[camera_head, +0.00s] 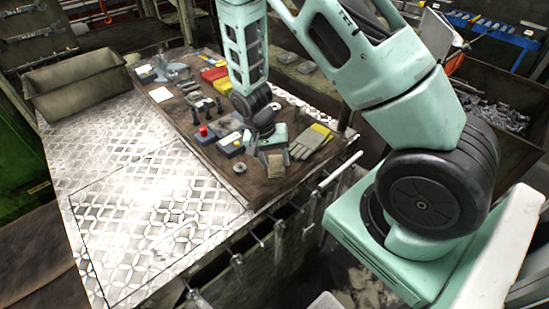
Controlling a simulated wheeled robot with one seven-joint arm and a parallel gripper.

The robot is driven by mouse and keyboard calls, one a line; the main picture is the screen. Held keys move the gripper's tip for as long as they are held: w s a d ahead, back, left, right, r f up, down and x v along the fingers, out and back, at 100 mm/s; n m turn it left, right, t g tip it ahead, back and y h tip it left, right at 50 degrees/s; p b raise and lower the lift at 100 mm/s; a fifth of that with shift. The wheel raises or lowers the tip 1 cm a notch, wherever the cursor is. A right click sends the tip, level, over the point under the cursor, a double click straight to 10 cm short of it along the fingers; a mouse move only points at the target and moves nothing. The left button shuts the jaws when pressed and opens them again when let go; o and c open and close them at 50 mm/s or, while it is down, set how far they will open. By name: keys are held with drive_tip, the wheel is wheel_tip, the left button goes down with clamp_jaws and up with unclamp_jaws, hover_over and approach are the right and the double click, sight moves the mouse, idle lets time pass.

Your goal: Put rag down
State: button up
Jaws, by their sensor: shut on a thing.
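My gripper (269,149) points down over the near part of the brown work mat (240,180) on the bench. It is shut on the rag (277,165), a small tan-brown cloth that shows just below the jaws. The fingertips are small and partly hidden by the wrist. I cannot tell whether the rag touches the mat or hangs just above it.
A glove (309,141) lies right of the gripper, and a grey ring (240,168) lies left of it. A blue box with a red knob (203,131) and other tools crowd the mat behind. Bare metal plate (150,200) is clear at left. A grey bin (80,85) stands at the back left.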

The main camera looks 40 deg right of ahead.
drive_tip(key=shift+f, duration=0.1)
drive_tip(key=o, duration=1.3)
drive_tip(key=b+v, duration=0.4)
drive_tip(key=v, duration=0.8)
drive_tip(key=s+a+r+n+t+y, duration=0.1)
drive_tip(key=s+a+r+n, duration=0.25)
drive_tip(key=a, duration=0.35)
drive_tip(key=s+a+r+n+y, duration=0.1)
drive_tip(key=s+a+r+n, duration=0.1)
drive_tip(key=s+a+n, duration=0.4)
drive_tip(key=s+a+r+n+t, duration=0.1)
drive_tip(key=s+a+r+n, duration=0.1)
drive_tip(key=s+a+n, duration=0.4)
drive_tip(key=s+a, duration=0.1)
drive_tip(key=s, duration=0.4)
drive_tip(key=shift+r+n+y, duration=0.3)
drive_tip(key=shift+r+n, duration=0.05)
drive_tip(key=shift+s+a, duration=0.1)
